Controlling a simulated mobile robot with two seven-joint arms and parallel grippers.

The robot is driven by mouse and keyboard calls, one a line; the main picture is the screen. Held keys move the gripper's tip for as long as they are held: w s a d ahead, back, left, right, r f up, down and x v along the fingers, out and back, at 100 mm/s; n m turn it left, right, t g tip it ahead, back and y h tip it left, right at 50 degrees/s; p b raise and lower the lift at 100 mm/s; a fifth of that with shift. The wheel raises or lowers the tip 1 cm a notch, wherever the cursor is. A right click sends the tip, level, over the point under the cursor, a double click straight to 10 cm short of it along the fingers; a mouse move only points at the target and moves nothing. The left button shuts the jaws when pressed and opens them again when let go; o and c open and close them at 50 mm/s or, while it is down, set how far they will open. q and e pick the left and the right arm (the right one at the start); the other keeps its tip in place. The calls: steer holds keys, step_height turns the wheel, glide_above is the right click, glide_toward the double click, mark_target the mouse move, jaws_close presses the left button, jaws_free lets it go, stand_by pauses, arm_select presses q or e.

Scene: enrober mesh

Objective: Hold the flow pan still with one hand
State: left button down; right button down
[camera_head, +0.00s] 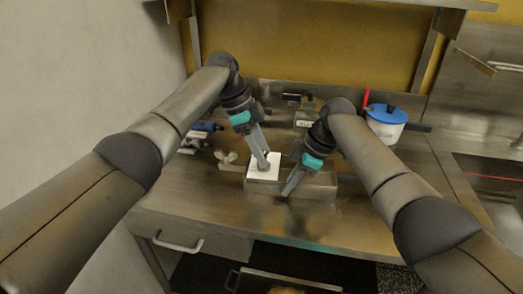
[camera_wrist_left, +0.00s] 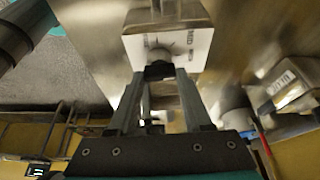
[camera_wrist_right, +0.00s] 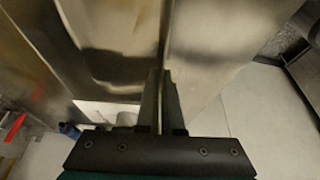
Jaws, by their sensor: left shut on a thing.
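The flow pan looks like a low metal box (camera_head: 318,190) on the counter; no label confirms it. A white plate (camera_head: 258,174) stands by its left part, and in the left wrist view the white plate (camera_wrist_left: 197,50) bears the letters MED. My left gripper (camera_head: 264,163) is shut on a round grey knob (camera_wrist_left: 160,55) on this plate. My right gripper (camera_head: 288,192) is at the pan's front side. In the right wrist view its fingers (camera_wrist_right: 161,75) are close together on either side of a thin metal wall (camera_wrist_right: 165,30). The contact itself is hard to see.
A white tub with a blue lid (camera_head: 387,117) stands at the back right, with a red upright piece beside it. Small blue and grey items (camera_head: 203,132) lie at the left. The counter front (camera_head: 200,212) is clear. A sink (camera_head: 495,180) is at the right.

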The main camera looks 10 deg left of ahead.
stand_by(0.5)
arm_select(q)
steer(key=shift+c, duration=1.6)
jaws_free()
steer(key=shift+r, duration=0.1)
steer(key=v, duration=1.1)
steer(key=shift+a+r, duration=0.15)
steer(key=shift+r, duration=0.25)
arm_select(e)
steer(key=c, duration=1)
jaws_free()
